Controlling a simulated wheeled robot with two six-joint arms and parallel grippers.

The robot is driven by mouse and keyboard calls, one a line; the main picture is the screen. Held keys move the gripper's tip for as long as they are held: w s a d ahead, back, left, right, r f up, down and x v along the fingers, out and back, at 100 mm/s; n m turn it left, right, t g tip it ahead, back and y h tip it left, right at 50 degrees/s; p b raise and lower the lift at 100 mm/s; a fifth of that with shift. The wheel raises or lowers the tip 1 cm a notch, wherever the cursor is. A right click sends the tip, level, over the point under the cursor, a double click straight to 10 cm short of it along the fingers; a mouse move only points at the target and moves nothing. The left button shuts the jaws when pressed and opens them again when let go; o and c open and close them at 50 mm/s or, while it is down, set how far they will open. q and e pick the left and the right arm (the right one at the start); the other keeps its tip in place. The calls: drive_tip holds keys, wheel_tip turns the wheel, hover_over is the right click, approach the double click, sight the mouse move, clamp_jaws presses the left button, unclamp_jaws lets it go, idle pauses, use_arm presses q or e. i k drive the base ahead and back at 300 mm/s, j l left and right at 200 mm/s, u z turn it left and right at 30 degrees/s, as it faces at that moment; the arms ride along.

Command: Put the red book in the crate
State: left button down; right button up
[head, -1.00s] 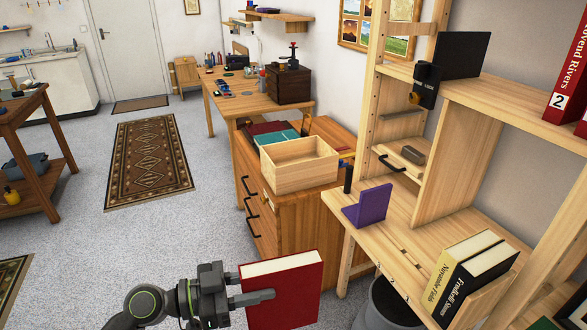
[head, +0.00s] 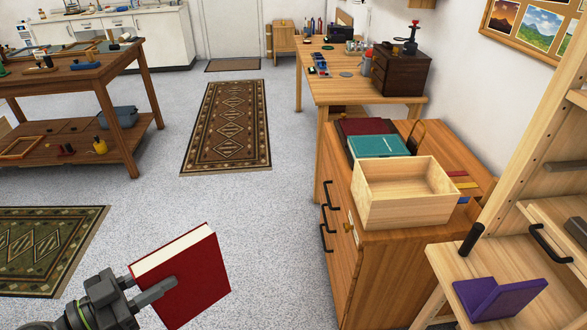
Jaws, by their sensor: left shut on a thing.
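The red book (head: 196,284) is upright and slightly tilted in my left gripper (head: 158,289), at the lower left of the head view, above the grey floor. The gripper is shut on the book; one finger shows across its red cover. The crate (head: 407,205) is an open, pale wooden box on top of the wooden drawer cabinet (head: 348,262), to the right of the book and apart from it. The part of its inside that shows is bare. My right gripper is out of view.
A teal box (head: 378,146) and a dark red one (head: 360,129) lie behind the crate. A shelf unit with a purple bookend (head: 500,298) stands at the right. A workbench (head: 62,78) is at the left. Open floor with a patterned rug (head: 228,125) lies between.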

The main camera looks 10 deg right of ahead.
sight(395, 190)
drive_tip(key=i+j+u, duration=0.2)
drive_tip(key=i+u, duration=0.8)
drive_tip(key=i+l+u, duration=0.1)
drive_tip(key=i+u, duration=0.35)
drive_tip(key=i+z, duration=0.3)
drive_tip(key=i+j+z, duration=0.25)
drive_tip(key=k+l+z, duration=0.1)
drive_tip(key=z, duration=2.55)
